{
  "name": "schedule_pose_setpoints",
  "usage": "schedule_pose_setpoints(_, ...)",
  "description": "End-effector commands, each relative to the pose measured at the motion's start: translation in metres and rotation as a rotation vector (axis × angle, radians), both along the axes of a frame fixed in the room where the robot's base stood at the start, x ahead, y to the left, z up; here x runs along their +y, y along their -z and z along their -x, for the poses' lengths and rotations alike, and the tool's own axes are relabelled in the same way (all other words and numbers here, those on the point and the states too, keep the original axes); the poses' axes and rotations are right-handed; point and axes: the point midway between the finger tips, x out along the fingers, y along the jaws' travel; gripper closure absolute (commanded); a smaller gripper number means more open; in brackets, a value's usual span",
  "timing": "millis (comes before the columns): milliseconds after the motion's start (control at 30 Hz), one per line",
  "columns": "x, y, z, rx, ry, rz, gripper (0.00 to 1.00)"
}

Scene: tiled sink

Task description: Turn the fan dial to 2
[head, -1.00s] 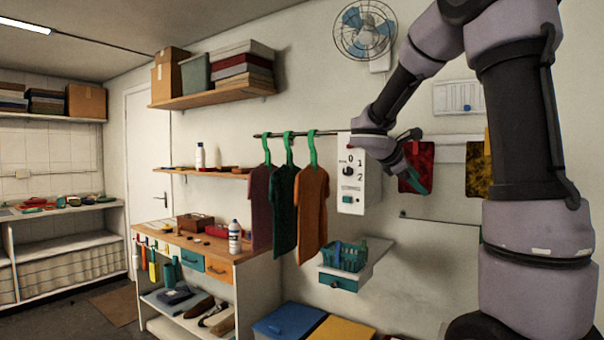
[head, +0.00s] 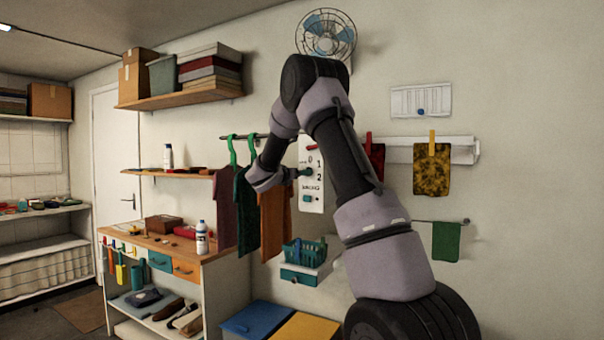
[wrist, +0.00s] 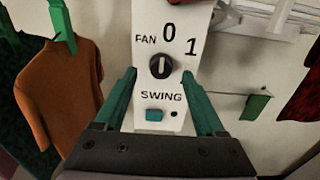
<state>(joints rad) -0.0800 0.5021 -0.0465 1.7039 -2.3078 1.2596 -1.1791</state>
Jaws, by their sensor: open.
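The dial's white mark stands roughly upright, towards the 0 side. The 2 is not visible there. My gripper (wrist: 160,75) is open, its green fingers on either side of the dial and apart from it. In the head view my gripper (head: 304,172) is in front of the panel and hides the dial.
A teal button (wrist: 154,115) lies below the dial under SWING. An orange shirt (wrist: 60,90) hangs close on the left. The fan (head: 327,33) is above. A teal basket (head: 304,250) on a small shelf is below the panel. A rail with cloths (head: 431,170) is right.

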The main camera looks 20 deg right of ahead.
Motion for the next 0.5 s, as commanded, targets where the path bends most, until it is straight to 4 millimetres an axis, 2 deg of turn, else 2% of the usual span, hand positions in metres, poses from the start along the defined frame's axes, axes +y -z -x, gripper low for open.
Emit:
schedule_pose_setpoints(200,-0.020,0.000,-0.015,0.000,0.000,0.000,0.28)
schedule_pose_setpoints(500,-0.023,0.000,-0.019,-0.001,-0.002,-0.001,0.28)
